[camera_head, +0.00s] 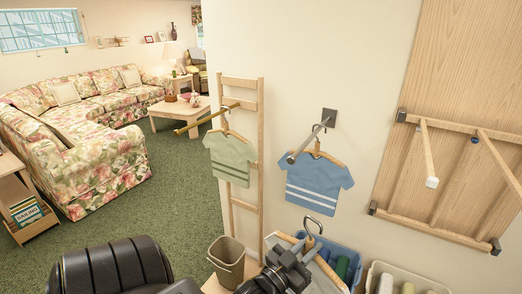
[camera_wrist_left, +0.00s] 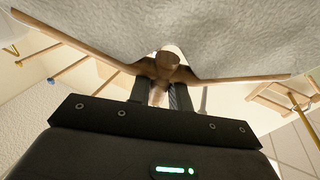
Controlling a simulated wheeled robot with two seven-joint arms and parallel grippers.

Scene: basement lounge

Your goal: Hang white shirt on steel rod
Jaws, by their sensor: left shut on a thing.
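My left gripper (camera_head: 297,264) is shut on a wooden hanger (camera_head: 329,272) at the bottom of the head view. The hanger's metal hook (camera_head: 313,224) points up. In the left wrist view the hanger's arms (camera_wrist_left: 225,78) spread out from between the fingers (camera_wrist_left: 160,95), and the pale cloth of the white shirt (camera_wrist_left: 230,35) fills the area above them. In the head view the shirt is mostly hidden. The steel rod (camera_head: 302,147) sticks out from a dark wall plate, above and apart from the held hanger. A blue shirt (camera_head: 316,183) hangs on it.
A green shirt (camera_head: 230,159) hangs on a brass rod (camera_head: 205,120) at the left. A wooden rack (camera_head: 428,152) with pegs is on the right wall. A brown bucket (camera_head: 227,261), a blue bin (camera_head: 345,251) and a cream bin (camera_head: 410,276) stand below. Open carpet lies left.

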